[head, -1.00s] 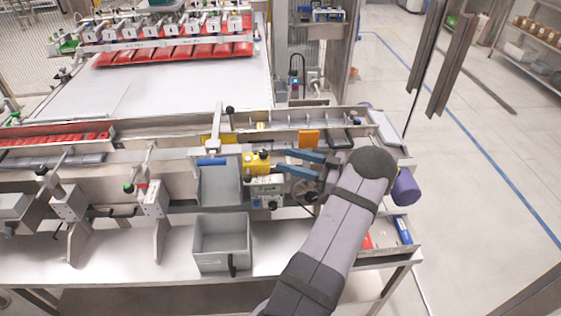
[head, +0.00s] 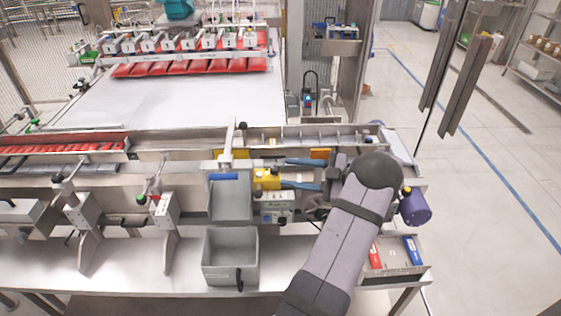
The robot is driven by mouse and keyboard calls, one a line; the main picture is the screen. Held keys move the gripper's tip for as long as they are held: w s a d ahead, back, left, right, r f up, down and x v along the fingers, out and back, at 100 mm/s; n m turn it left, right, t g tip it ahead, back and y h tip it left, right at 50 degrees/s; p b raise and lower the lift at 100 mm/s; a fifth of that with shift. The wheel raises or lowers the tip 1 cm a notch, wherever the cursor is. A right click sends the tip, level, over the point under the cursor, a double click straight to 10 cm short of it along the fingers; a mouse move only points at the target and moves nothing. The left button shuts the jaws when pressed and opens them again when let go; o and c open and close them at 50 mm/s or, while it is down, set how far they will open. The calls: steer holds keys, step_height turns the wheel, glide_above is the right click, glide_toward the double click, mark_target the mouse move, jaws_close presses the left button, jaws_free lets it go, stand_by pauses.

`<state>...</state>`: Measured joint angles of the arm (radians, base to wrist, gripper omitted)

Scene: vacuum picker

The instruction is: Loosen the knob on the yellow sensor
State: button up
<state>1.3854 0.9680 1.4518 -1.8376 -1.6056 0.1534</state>
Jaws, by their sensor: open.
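The yellow sensor (head: 267,179) is a small yellow block in the middle of the head view, on the machine's front rail. A small dark spot shows on its top; the knob is too small to make out clearly. My gripper (head: 287,173) comes in from the right with its two blue fingers spread, one toward the back and one toward the front. The fingertips are just right of the sensor, with nothing visible between them. I cannot tell whether the front fingertip touches it.
A pale control box (head: 274,207) sits just below the sensor. A grey chute (head: 230,202) and grey bin (head: 230,252) are to the left. An upright metal lever (head: 229,142) stands behind-left. An orange block (head: 320,154) lies behind my fingers. A purple cylinder (head: 414,207) is at right.

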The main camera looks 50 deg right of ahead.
steer(key=w+a+r+n+g+p, duration=0.25)
steer(key=w+r+n, duration=0.45)
steer(key=n, duration=0.4)
steer(key=w+d+r+m+t+h+p, duration=0.15)
steer(key=w+d+r+m+h, duration=0.25)
steer(key=w+d+m+h, duration=0.45)
steer(key=s+d+r+m+h+b, duration=0.1)
steer(key=s+d+r+m+h, duration=0.15)
steer(key=d+m, duration=0.35)
steer(key=s+d+r+m+h, duration=0.15)
steer(key=d+m+h, duration=0.3)
steer(key=d, duration=0.45)
steer(key=s+d+m+g+h+b, duration=0.2)
steer(key=s+d+m+g+h, duration=0.2)
steer(key=s+d+m+g, duration=0.45)
steer(key=m+g+y+p, duration=0.2)
steer(key=m+y+p, duration=0.1)
steer(key=m+y, duration=1.6)
glide_toward(276, 168)
steer(key=a+m+h, duration=0.2)
steer(key=m+h, duration=0.1)
steer(key=shift+n, duration=0.25)
steer(key=shift+a+p+x, duration=0.15)
steer(key=shift+p+x, duration=0.35)
steer(key=shift+x, duration=1.3)
steer(key=shift+a+p+x, duration=0.15)
steer(key=shift+p+x, duration=0.3)
steer(key=shift+x, duration=1.35)
